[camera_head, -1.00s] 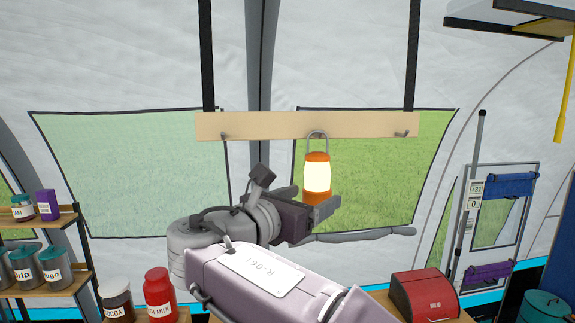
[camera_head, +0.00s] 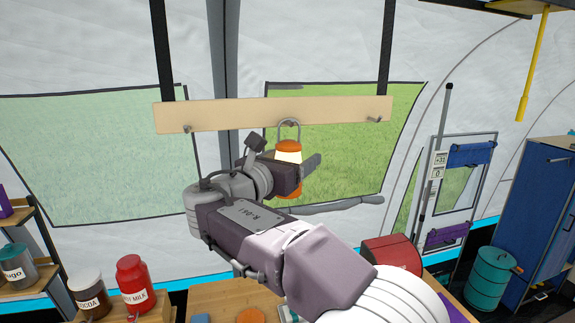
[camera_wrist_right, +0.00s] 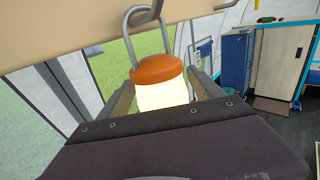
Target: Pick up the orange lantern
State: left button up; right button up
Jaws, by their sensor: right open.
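The orange lantern (camera_head: 289,147) has an orange cap, a glowing pale body and a grey wire handle. It hangs upright by the handle from a hook on the wooden rail (camera_head: 230,114). My right gripper (camera_head: 308,176) is at the lantern's height, and its palm hides part of the lantern's body. In the right wrist view the lantern (camera_wrist_right: 158,75) stands between the two open fingers (camera_wrist_right: 162,97), one on each side. Whether the fingers touch it I cannot tell. My left gripper is not in view.
Jars stand at the lower left, one red (camera_head: 134,284). A red box (camera_head: 392,254) stands behind my right arm. A teal drum (camera_head: 490,278) and a blue cabinet (camera_head: 545,215) are at the right. The rail runs just above the gripper.

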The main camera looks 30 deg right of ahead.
jog(key=shift+s+d+r, duration=0.1)
jog(key=shift+d, duration=0.2)
jog(key=shift+s+d, duration=0.1)
jog(key=shift+s, duration=0.2)
jog(key=shift+w, duration=0.35)
grip_shut()
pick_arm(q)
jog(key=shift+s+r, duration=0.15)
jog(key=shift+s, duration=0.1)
pick_arm(e)
jog(key=shift+s, duration=0.1)
